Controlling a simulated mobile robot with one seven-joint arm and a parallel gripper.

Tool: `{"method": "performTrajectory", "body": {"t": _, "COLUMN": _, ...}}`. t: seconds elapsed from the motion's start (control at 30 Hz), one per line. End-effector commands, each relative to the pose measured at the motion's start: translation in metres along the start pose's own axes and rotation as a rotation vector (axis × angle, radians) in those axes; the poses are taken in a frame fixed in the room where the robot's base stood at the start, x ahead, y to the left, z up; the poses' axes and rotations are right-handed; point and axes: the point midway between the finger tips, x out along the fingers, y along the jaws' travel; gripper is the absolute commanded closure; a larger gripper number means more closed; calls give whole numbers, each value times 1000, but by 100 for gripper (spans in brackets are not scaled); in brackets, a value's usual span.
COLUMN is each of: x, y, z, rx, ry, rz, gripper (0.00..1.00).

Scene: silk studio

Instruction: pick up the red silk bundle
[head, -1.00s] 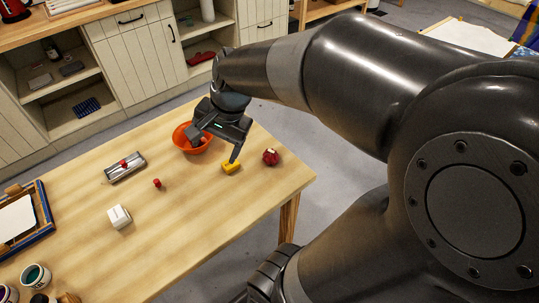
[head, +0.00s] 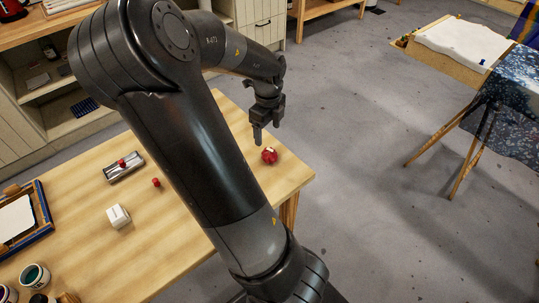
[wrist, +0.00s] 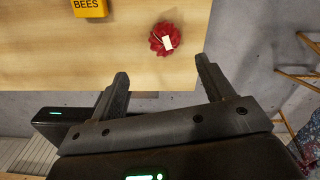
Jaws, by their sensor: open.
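The red silk bundle (head: 269,155) sits on the wooden table near its right corner in the head view. In the wrist view the bundle (wrist: 164,39) is a crinkled red lump with a small white tag, close to the table's edge. My gripper (head: 257,138) hangs just left of and above the bundle in the head view. In the wrist view my gripper (wrist: 162,82) has its two fingers wide apart and empty, with the bundle beyond the fingertips and roughly between their lines.
A yellow block marked BEES (wrist: 90,8) lies on the table left of the bundle. My arm hides the table's middle. Open floor lies right of the table.

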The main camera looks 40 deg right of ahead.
Motion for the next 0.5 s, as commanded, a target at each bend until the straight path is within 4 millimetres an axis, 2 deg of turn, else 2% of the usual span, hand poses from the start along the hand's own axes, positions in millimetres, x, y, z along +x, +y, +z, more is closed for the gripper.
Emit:
{"method": "performTrajectory", "body": {"t": 0.1, "x": 6, "y": -4, "z": -1, "rx": 31, "ry": 8, "rz": -10, "gripper": 27}}
{"method": "performTrajectory", "body": {"t": 0.3, "x": 38, "y": -4, "z": -2, "rx": 34, "ry": 9, "rz": -10, "gripper": 27}}
{"method": "performTrajectory", "body": {"t": 0.5, "x": 56, "y": -5, "z": -2, "rx": 31, "ry": 6, "rz": -10, "gripper": 27}}
